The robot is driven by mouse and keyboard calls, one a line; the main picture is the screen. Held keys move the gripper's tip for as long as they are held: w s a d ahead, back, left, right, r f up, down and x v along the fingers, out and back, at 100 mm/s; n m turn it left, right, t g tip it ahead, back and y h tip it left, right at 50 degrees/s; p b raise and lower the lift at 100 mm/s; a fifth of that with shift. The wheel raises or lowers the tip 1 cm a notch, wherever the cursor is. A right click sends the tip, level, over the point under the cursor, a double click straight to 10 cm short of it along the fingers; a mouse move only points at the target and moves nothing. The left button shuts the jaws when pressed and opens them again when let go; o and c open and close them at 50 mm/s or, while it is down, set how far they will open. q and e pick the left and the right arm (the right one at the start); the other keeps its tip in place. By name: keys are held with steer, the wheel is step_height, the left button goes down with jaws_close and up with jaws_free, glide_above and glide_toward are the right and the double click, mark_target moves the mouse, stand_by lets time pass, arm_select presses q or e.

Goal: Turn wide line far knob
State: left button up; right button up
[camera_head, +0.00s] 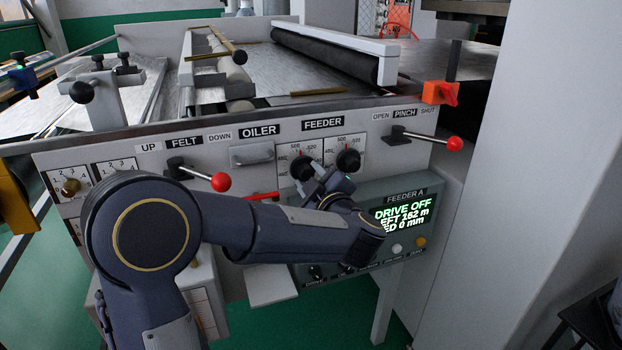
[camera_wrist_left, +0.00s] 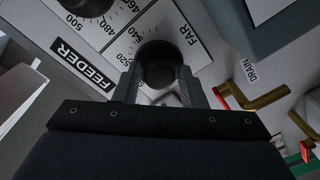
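The far feeder knob (camera_head: 303,168) is a round black knob on a white dial plate, left of the two under the FEEDER label. In the left wrist view this knob (camera_wrist_left: 157,64) sits beside the word FAR. My left gripper (camera_head: 314,180) reaches up to it from the lower right. In the wrist view the fingers of my left gripper (camera_wrist_left: 158,88) stand spread, one at each side of the knob's near edge; contact is not clear. The other feeder knob (camera_head: 348,160) is free. My right gripper is not in view.
The Feeder A screen (camera_head: 403,213) reads DRIVE OFF. A red-tipped pinch lever (camera_head: 454,144) is at right, a red-tipped felt lever (camera_head: 221,182) at left. A brass drain pipe with a red handle (camera_wrist_left: 262,97) lies close to the gripper.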

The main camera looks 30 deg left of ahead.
arm_select(q)
steer(key=shift+o, duration=1.3)
steer(key=v, duration=0.8)
steer(key=shift+p, duration=0.3)
steer(key=shift+a, duration=0.1)
